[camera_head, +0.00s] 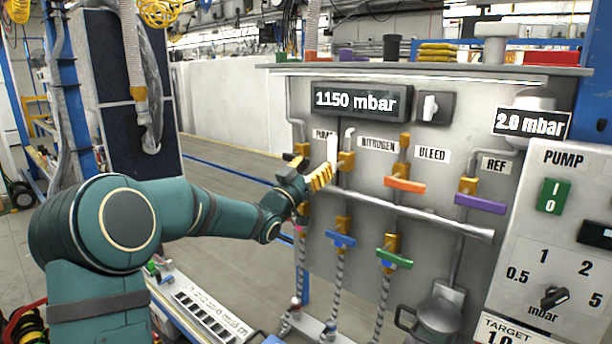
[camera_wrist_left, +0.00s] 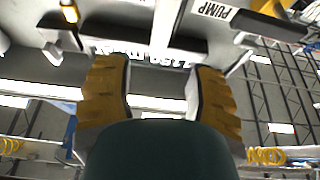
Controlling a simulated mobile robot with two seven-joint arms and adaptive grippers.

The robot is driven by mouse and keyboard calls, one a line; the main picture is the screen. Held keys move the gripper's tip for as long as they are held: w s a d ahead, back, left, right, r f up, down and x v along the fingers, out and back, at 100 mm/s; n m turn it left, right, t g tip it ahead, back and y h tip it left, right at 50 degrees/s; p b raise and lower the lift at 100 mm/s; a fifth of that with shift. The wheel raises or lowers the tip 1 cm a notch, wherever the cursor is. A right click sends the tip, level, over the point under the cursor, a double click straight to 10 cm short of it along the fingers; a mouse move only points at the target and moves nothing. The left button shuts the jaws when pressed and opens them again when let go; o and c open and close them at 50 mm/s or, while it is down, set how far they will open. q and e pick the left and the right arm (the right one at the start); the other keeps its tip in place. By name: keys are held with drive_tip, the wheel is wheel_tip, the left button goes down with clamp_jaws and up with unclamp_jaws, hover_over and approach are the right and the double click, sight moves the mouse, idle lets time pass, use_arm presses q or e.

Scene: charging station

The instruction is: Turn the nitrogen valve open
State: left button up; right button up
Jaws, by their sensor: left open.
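The NITROGEN label (camera_head: 378,144) is on the grey panel, right of a pipe with a brass valve body (camera_head: 346,161). A white handle (camera_head: 333,147) stands nearly upright just left of that body. My left gripper (camera_head: 322,176), with yellow fingers, is just in front of and below this handle. In the left wrist view the fingers (camera_wrist_left: 160,85) are apart, and a white bar (camera_wrist_left: 166,25) shows beyond the gap, probably the handle. I cannot tell whether they touch it. My right gripper is not in view.
Right of it are an orange handle (camera_head: 404,185) and a purple handle (camera_head: 480,204). Blue (camera_head: 341,239) and green (camera_head: 395,258) handles are lower. A horizontal rail (camera_head: 420,213) crosses the panel front. A display (camera_head: 361,101) reads 1150 mbar. Floor left of the panel is open.

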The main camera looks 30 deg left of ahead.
use_arm(q)
drive_tip(key=v, duration=0.3)
drive_tip(key=shift+s, duration=0.15)
idle(0.4)
